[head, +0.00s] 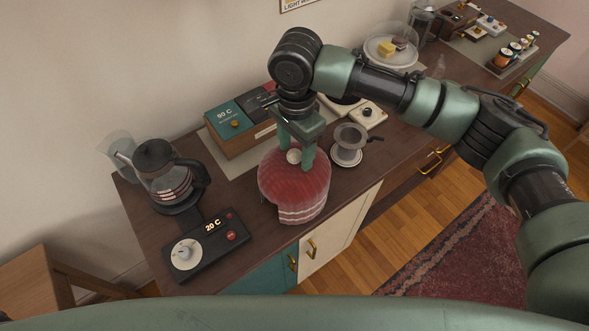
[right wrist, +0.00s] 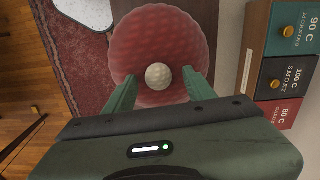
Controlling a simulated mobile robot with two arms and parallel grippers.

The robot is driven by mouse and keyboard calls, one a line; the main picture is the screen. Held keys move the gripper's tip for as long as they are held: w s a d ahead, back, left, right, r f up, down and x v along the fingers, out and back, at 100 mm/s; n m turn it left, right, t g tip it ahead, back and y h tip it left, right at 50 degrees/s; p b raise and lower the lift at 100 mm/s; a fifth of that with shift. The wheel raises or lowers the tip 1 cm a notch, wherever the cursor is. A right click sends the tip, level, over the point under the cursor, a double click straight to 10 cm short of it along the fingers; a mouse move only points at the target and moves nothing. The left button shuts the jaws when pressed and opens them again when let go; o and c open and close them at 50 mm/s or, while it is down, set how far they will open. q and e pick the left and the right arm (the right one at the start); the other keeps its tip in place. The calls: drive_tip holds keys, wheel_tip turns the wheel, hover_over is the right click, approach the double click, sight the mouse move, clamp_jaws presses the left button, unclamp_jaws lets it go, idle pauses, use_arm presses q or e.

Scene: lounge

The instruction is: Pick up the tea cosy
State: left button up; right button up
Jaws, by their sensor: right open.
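The tea cosy (head: 300,192) is a red knitted dome with pale stripes near its bottom edge and a cream bobble on top. It stands on the dark wood sideboard near the front edge. In the right wrist view, the tea cosy (right wrist: 160,45) is seen from above. My right gripper (head: 296,160) is directly above it, pointing down. In the right wrist view, the fingers of my right gripper (right wrist: 160,82) are open on either side of the cream bobble. I cannot tell whether they touch it. My left gripper is not in view.
A kettle (head: 166,172) and a control base reading 20 C (head: 207,246) are to the left. Tea boxes (head: 232,128) stand behind the cosy. A grey metal dripper (head: 348,146) is close on its right. A glass-domed plate (head: 393,50) is farther back.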

drive_tip(key=shift+s, duration=0.15)
clamp_jaws()
idle(1.3)
